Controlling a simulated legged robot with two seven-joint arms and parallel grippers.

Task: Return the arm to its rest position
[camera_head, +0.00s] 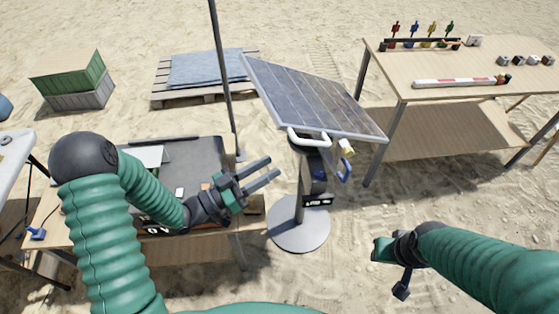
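My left arm, in a green ribbed sleeve, comes in from the left and bends over the left work table. Its dark gripper (273,166) points right toward the solar panel stand. The two fingers are apart with nothing between them, and they appear clear of the stand. My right arm comes in from the lower right. Its gripper (388,262) is over the sand, right of the stand's base. Its fingers are foreshortened, so their opening is unclear.
A tilted solar panel (315,96) stands on a post with a round base (298,231). A table (440,80) with small tools and a striped scale bar is at the right. A dark case (195,152) lies on the left table. Crates (75,83) and a pallet (170,98) are behind.

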